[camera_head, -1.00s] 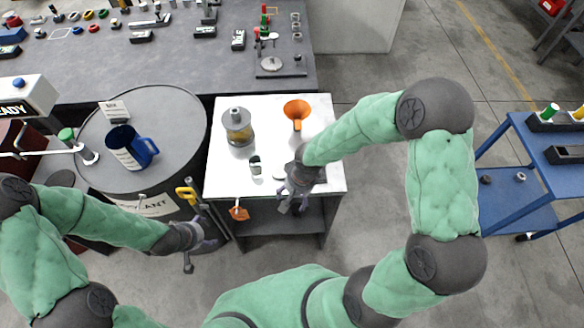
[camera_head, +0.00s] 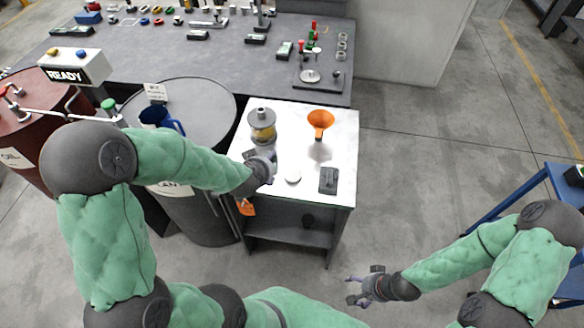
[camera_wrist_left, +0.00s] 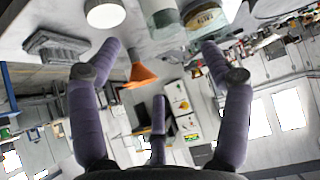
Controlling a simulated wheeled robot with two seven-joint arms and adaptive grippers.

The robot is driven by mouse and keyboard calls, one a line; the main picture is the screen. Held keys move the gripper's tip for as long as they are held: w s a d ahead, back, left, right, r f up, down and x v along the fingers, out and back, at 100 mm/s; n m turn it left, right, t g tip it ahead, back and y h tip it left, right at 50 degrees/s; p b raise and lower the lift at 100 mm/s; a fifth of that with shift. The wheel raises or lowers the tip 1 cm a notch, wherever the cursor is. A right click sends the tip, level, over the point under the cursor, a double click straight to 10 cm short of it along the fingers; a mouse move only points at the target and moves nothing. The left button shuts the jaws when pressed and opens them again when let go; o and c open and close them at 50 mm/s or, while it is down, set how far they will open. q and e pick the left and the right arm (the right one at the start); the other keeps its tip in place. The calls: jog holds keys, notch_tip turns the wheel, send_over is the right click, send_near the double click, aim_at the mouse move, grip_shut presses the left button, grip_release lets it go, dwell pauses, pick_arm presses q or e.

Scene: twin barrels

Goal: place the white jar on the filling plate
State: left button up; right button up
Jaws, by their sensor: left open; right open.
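A dark square pad (camera_head: 328,180) lies at the table's front right, and a stand with a round plate (camera_head: 310,76) is on the grey bench; I cannot tell which is the filling plate. My right gripper (camera_head: 368,288) is open and empty over the floor.
A grey barrel (camera_head: 215,110) with a blue jug (camera_head: 160,117) stands left. A blue cart (camera_head: 535,195) is at right.

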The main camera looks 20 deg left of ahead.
aim_at(273, 158)
pick_arm(q)
jog(key=shift+a+b+x, duration=0.15)
jog(key=shift+b+x, duration=0.8)
jog(key=shift+x, duration=1.75)
jog(key=shift+a+b+x, duration=0.1)
jog(key=shift+b+x, duration=0.8)
jog(key=shift+x, duration=1.85)
jog(key=shift+r, duration=0.15)
jog(key=c, duration=1.2)
